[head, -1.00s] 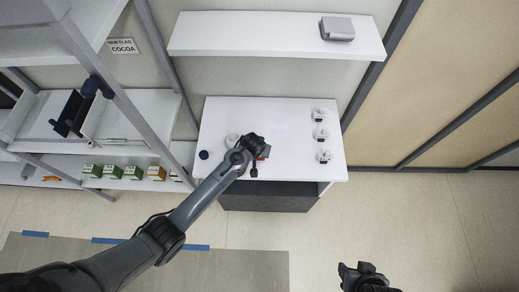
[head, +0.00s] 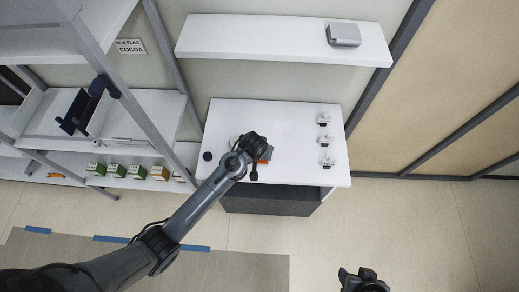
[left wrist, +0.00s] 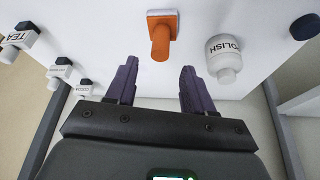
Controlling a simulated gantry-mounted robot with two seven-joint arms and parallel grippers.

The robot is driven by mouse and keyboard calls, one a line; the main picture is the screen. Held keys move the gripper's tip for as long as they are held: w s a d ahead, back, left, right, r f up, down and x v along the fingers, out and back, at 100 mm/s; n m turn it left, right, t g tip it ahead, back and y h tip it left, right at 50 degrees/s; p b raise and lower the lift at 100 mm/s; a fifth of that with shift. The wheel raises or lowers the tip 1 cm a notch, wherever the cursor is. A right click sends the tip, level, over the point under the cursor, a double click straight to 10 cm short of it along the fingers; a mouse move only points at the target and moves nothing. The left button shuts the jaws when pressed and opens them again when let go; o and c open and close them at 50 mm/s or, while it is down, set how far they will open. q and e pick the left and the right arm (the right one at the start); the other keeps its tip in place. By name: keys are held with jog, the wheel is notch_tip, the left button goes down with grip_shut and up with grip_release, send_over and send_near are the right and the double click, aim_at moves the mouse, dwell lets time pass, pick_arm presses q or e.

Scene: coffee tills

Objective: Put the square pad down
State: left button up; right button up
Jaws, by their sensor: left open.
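The square pad (left wrist: 172,17) is orange with a pale edge and a round orange handle. In the left wrist view it rests on the white counter, its handle pointing towards my left gripper (left wrist: 159,66). The two dark fingers are open and apart, with nothing between them; the handle lies just beyond their tips. In the head view only an orange part of the pad (head: 267,154) shows beside my left gripper (head: 257,158), which hides the rest. My right gripper (head: 362,279) is at the bottom edge, away from the counter, and its jaws are unclear.
A white polish bottle (left wrist: 224,58) stands right of the pad in the left wrist view. A dark round item (head: 207,156) is on the counter's left. Several small labelled containers (head: 326,140) line its right side. A shelf (head: 270,39) hangs behind.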

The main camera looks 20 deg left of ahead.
pick_arm(q)
jog(key=s+a+r+m, duration=0.1)
jog(key=s+a+r, duration=0.1)
jog(key=s, duration=1.2)
jog(key=s+a+r+m+g, duration=0.1)
jog(key=s+r, duration=0.4)
jog(key=s, duration=0.9)
jog(key=shift+a+r+m+h, duration=0.15)
jog(key=shift+a+m+h, duration=0.25)
jog(key=shift+a, duration=0.55)
jog(key=shift+s, duration=0.1)
notch_tip(320, 180, up, 5)
jog(key=p, duration=0.4)
jog(key=shift+p, duration=0.3)
